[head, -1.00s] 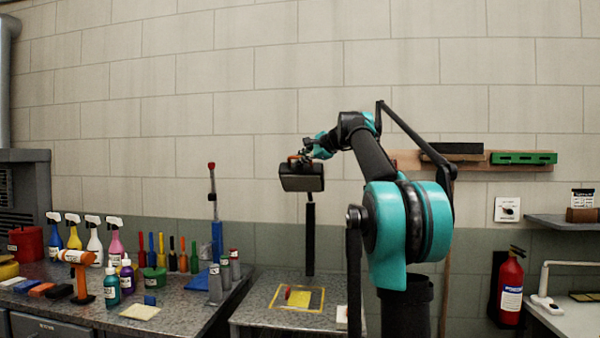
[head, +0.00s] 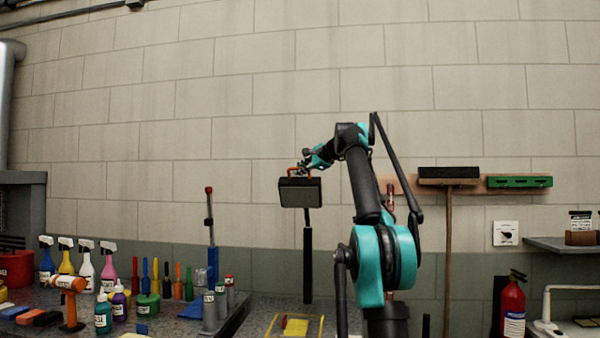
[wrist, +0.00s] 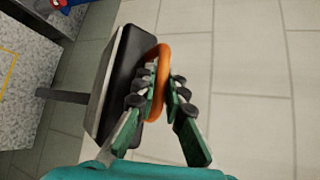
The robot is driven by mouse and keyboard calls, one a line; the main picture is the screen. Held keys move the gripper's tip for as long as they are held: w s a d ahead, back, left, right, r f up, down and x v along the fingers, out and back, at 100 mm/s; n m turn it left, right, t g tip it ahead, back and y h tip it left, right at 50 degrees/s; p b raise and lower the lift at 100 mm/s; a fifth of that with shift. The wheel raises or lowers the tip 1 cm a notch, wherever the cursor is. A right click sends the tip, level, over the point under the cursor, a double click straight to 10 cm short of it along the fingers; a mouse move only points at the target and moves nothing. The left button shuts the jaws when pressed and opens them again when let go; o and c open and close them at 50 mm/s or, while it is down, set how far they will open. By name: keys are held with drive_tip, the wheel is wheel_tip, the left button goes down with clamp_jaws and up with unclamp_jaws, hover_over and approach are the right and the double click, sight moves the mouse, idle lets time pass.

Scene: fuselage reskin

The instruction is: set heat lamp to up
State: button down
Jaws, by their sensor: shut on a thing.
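The heat lamp (head: 300,193) is a dark box-shaped head with a grey front face, on top of a black upright pole (head: 308,262) behind the small table. An orange handle loop (head: 301,170) stands on its top. My gripper (head: 302,168) is at this handle, above the lamp head. In the wrist view, the fingers of my gripper (wrist: 164,88) are closed around the orange handle (wrist: 160,75), beside the dark lamp head (wrist: 122,85). The lower end of the pole is hidden behind the table.
A bench on the left holds spray bottles (head: 87,268), an orange tool (head: 70,295) and several coloured items. A yellow-outlined square (head: 318,326) lies on the small table below the lamp. A broom (head: 448,220) hangs on the wall, and a red extinguisher (head: 513,305) stands at right.

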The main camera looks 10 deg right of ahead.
idle(0.3)
drive_tip(key=c, duration=1.6)
unclamp_jaws()
drive_tip(key=shift+o, duration=0.2)
drive_tip(key=v, duration=1.2)
drive_tip(key=shift+f, duration=0.1)
drive_tip(key=s+a+f+n+g+h, duration=0.1)
drive_tip(key=s+a+f+n+g, duration=0.2)
drive_tip(key=f, duration=1)
drive_tip(key=s+a+f+n+g+h, duration=0.1)
drive_tip(key=s+a+f+n, duration=0.2)
drive_tip(key=f, duration=1)
drive_tip(key=s+a+f+n+g+h, duration=0.1)
drive_tip(key=s+a+f+n, duration=0.3)
drive_tip(key=f, duration=0.9)
drive_tip(key=s+d+f+n+g+h, duration=0.1)
drive_tip(key=s+d+f+n+h, duration=0.1)
drive_tip(key=s+f, duration=1.4)
drive_tip(key=s+d+f+n+g+h, duration=0.2)
drive_tip(key=s+f+n, duration=0.1)
drive_tip(key=s+f, duration=1.3)
drive_tip(key=shift+d+f+n, duration=0.25)
drive_tip(key=shift+f+n, duration=0.15)
drive_tip(key=shift+f, duration=0.1)
